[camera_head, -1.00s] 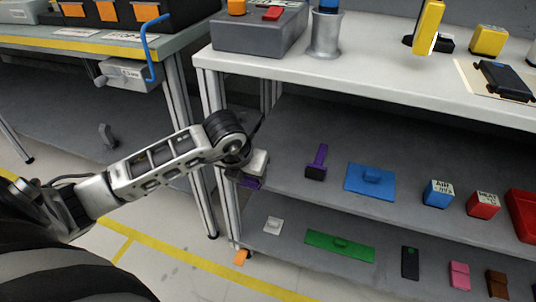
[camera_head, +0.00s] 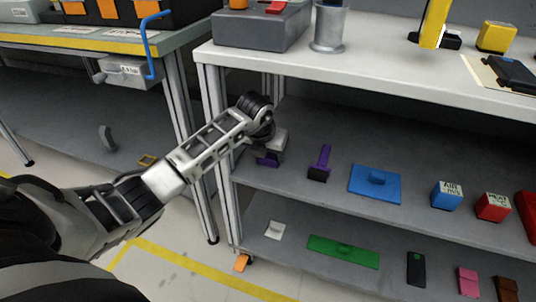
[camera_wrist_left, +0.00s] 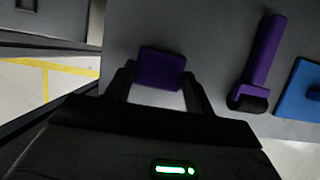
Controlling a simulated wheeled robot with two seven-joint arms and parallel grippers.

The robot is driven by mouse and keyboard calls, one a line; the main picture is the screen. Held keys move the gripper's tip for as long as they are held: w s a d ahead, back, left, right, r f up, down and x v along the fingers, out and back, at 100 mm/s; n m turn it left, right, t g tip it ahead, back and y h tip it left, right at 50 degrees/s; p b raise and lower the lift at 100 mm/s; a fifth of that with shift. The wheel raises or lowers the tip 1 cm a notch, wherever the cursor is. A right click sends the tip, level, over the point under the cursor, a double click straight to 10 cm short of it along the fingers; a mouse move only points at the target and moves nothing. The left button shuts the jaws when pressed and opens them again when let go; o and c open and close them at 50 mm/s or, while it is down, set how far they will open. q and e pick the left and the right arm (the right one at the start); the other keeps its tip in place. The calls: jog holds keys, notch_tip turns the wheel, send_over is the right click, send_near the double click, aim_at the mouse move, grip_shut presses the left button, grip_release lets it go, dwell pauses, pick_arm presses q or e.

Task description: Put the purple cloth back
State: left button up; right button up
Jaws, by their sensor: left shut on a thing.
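The purple cloth (camera_wrist_left: 161,68) is a small purple block-like piece between the two fingers of my left gripper (camera_wrist_left: 158,84) in the left wrist view. In the head view, my left gripper (camera_head: 268,150) is over the left end of the middle shelf, and the purple cloth (camera_head: 268,160) shows just below it. The left gripper is shut on the cloth. The cloth is at or just above the shelf surface (camera_head: 300,195); I cannot tell if it touches. My right gripper is not in view.
A purple-handled tool (camera_head: 319,163) lies to the right of the cloth, then a blue flat piece with a knob (camera_head: 375,185), a blue box (camera_head: 446,195) and a red box (camera_head: 493,206). The shelf's front left post (camera_head: 222,150) stands close to my arm. The worktop (camera_head: 370,65) is above.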

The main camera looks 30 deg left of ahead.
pick_arm(q)
jog(key=o, duration=0.9)
